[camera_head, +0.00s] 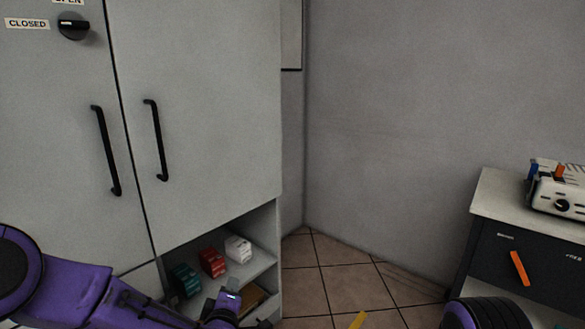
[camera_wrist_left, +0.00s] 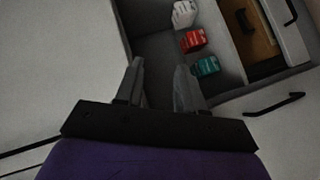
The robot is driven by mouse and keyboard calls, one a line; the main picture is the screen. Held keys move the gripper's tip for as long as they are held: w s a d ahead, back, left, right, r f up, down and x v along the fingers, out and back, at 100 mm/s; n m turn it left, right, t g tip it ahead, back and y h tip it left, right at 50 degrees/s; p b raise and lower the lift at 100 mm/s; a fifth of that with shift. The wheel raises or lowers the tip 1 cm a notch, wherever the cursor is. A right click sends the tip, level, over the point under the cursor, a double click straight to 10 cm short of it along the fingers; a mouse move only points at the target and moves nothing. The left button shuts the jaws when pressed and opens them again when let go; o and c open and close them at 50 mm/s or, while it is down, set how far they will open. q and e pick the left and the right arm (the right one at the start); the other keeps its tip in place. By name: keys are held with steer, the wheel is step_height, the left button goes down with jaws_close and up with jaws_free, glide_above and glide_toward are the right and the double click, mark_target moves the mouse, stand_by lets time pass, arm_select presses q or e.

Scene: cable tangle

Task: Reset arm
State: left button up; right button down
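My left arm, purple, reaches in from the left along the bottom of the head view. Its hand end is low in front of the cabinet's open shelf, partly cut off by the lower edge. In the left wrist view my left gripper (camera_wrist_left: 161,80) has its two fingers apart with nothing between them. Beyond the fingers are a white box (camera_wrist_left: 184,14), a red box (camera_wrist_left: 193,40) and a teal box (camera_wrist_left: 206,66) on the shelf. No part of my right gripper's fingers shows.
The grey cabinet (camera_head: 200,90) has two black door handles and a knob (camera_head: 73,26) between OPEN and CLOSED labels. Its doors look shut. A dark drawer unit (camera_head: 530,262) with an orange handle stands at the right, bearing a white device (camera_head: 560,195). Tiled floor (camera_head: 335,285) lies between.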

arm_select(q)
steer(key=s+a+f+m+g, duration=0.2)
steer(key=s+f, duration=0.3)
steer(key=f, duration=0.2)
steer(key=s+a+f+m+g, duration=0.2)
steer(key=s+f, duration=0.3)
steer(key=f, duration=0.1)
steer(key=s+a+f+m+g+y, duration=0.15)
steer(key=s+a+f, duration=0.3)
steer(key=s, duration=0.45)
steer(key=s+a+f+m+g, duration=0.1)
steer(key=s+a+f+g, duration=0.2)
steer(key=s+f, duration=0.35)
steer(key=s+a+f+m+g, duration=0.2)
steer(key=s+a+f+g, duration=0.15)
steer(key=s, duration=0.75)
step_height(320, 180, up, 17)
steer(key=s+p, duration=0.1)
steer(key=p, duration=1.6)
steer(key=shift+s+a, duration=0.15)
steer(key=shift+s, duration=0.05)
